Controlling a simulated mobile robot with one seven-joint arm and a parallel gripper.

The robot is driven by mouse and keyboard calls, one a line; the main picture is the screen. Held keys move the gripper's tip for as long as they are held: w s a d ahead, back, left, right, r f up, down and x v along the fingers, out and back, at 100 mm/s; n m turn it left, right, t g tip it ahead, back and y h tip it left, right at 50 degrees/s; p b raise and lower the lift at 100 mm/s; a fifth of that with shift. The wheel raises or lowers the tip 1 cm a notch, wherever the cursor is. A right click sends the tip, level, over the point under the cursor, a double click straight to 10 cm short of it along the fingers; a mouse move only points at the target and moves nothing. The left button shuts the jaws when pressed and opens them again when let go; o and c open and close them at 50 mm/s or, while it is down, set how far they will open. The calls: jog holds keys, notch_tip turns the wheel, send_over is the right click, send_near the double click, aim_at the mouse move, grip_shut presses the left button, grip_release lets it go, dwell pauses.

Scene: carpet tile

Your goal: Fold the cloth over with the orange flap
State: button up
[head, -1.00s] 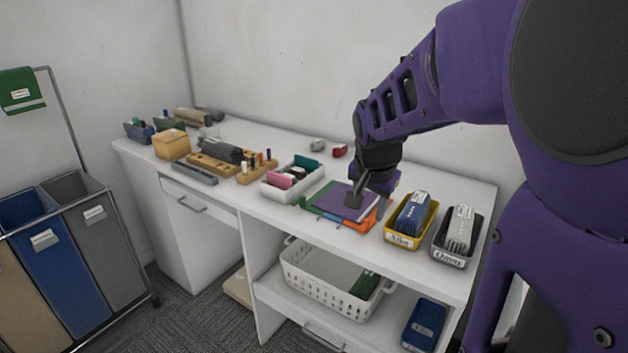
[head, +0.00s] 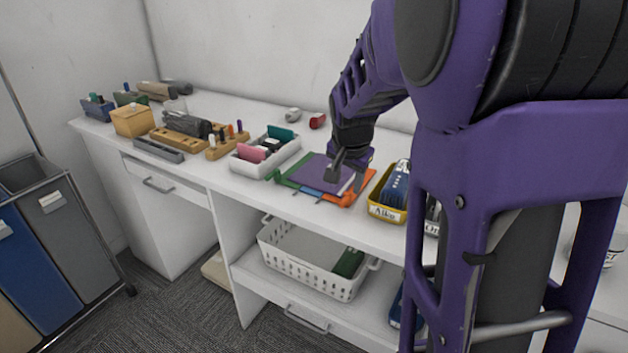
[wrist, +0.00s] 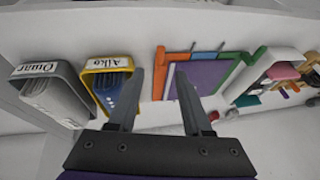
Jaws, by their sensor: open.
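The cloth lies on the white desk, with a purple panel (head: 322,172) in the middle, green (head: 287,180) at its left, blue (head: 310,191) at its near edge and the orange flap (head: 361,188) at its right. My gripper (head: 344,172) is open and empty at the cloth's right part, partly covering the purple and orange. In the wrist view the orange flap (wrist: 159,62) shows as a strip between the two fingertips (wrist: 158,74), with purple (wrist: 205,78) beside it. I cannot tell whether the fingers touch the cloth.
A yellow bin labelled Aiko (head: 385,208) stands close right of the cloth; the grey bin labelled Omar (wrist: 52,95) is beyond it. A white tray (head: 262,163) stands left. A white basket (head: 310,268) is on the shelf below.

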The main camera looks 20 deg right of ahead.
aim_at(345, 201)
jog(key=b+x, duration=0.3)
jog(key=x, duration=0.5)
jog(key=shift+w+r+b, duration=0.1)
jog(key=shift+b, duration=0.2)
jog(key=shift+c, duration=0.3)
grip_shut()
dwell(0.7)
